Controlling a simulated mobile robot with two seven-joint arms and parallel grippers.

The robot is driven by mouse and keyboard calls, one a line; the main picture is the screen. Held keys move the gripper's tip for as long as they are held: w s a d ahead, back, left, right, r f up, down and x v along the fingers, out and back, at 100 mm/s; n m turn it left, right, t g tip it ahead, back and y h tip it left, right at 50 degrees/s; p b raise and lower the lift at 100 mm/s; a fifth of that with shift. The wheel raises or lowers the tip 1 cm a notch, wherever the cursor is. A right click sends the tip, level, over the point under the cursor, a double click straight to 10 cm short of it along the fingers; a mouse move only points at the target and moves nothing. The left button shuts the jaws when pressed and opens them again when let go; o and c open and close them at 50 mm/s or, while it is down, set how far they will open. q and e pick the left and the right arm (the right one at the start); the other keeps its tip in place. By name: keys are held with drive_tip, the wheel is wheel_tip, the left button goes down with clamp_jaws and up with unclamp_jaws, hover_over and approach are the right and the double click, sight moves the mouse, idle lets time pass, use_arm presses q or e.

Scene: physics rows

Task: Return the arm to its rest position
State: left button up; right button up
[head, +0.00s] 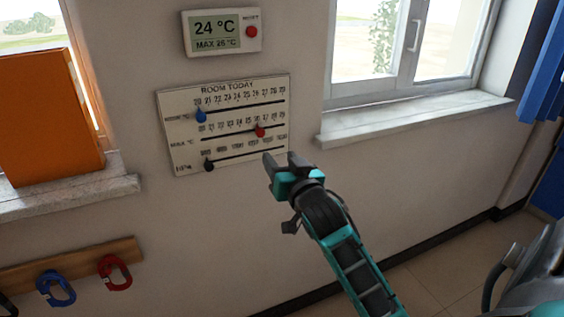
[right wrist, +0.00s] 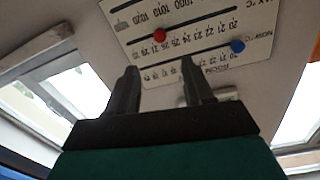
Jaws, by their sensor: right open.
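My right gripper (head: 282,163) is raised in front of the wall, just below and right of the white "ROOM TODAY" board (head: 225,165). It is open, with nothing between its fingers. In the right wrist view, the two fingers (right wrist: 160,85) stand apart, and the board (right wrist: 190,50) shows upside down beyond them. The board has a blue slider knob (head: 201,116) on the top row, a red knob (head: 260,132) on the middle row and a black knob (head: 208,166) on the bottom row. My left gripper is in neither view.
A display (head: 222,32) reading 24 °C and MAX 26 °C hangs above the board. A window sill (head: 415,117) juts out at right. An orange panel (head: 48,125) stands on the left sill.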

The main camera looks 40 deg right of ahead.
drive_tip(key=shift+a+f, duration=0.1)
idle(0.5)
drive_tip(key=s+a+f+n+g+y, duration=0.3)
drive_tip(key=s+a+f, duration=0.6)
drive_tip(key=f, duration=0.4)
drive_tip(key=s+a+f+n+g+y, duration=0.3)
drive_tip(key=s+a+f+n+y, duration=0.1)
drive_tip(key=s+a+f, duration=0.5)
wheel_tip(320, 180, down, 4)
drive_tip(key=shift+s+a+f+g, duration=0.2)
drive_tip(key=shift+s+g, duration=0.1)
drive_tip(key=shift+s, duration=0.95)
drive_tip(key=shift+c, duration=0.4)
idle(0.8)
